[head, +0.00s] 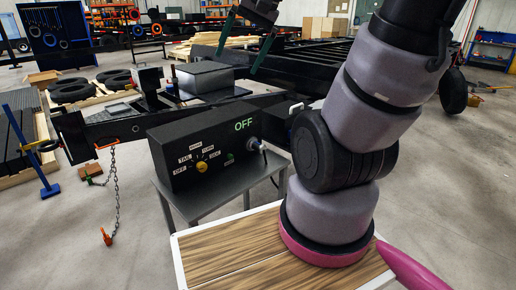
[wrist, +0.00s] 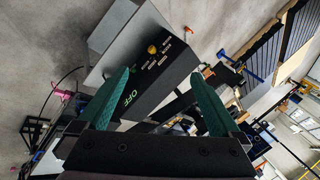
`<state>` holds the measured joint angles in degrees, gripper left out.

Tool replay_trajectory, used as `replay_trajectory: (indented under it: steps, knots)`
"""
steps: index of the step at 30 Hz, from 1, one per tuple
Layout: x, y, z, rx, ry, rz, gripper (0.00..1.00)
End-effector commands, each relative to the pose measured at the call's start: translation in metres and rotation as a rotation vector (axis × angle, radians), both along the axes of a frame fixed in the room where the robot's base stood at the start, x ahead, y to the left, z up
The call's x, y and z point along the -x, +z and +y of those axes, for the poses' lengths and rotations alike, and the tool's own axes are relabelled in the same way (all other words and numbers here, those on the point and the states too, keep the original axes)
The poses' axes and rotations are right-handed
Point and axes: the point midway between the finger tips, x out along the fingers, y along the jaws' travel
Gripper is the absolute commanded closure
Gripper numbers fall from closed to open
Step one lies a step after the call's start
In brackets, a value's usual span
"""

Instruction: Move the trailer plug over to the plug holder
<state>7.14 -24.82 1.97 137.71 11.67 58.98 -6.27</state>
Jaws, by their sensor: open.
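A black control box (head: 210,140) stands on a grey metal table, with a lit green OFF sign and a yellow knob (head: 201,167). A grey plug-like piece (head: 256,146) with a dark cable sits at the right end of its face; it looks like the trailer plug. I cannot clearly make out the plug holder. My gripper (head: 237,63), with two green fingers, is open and empty, high above and behind the box. In the wrist view my gripper (wrist: 160,74) has its fingers spread across the view of the box (wrist: 155,75); the plug does not show clearly there.
The grey table (head: 225,190) stands beside my wood-topped base. The black trailer frame (head: 310,65) runs behind the box, with a hanging chain (head: 117,190) at left. A blue stand (head: 45,160) is at far left. Floor at front left is clear.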

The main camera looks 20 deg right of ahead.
Motion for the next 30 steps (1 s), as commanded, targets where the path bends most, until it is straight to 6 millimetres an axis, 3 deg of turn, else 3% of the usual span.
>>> replay_trajectory:
  steps: [9,16,23,30]
  knots:
    - [-0.090,-0.069,0.000,-0.394,-0.159,0.320,0.00]
    - [-0.156,-0.129,-0.020,-0.728,-0.315,0.457,0.00]
    - [-0.215,-0.202,-0.062,-1.086,-0.517,0.511,0.00]
    - [-0.255,-0.301,-0.127,-1.458,-0.787,0.473,0.00]
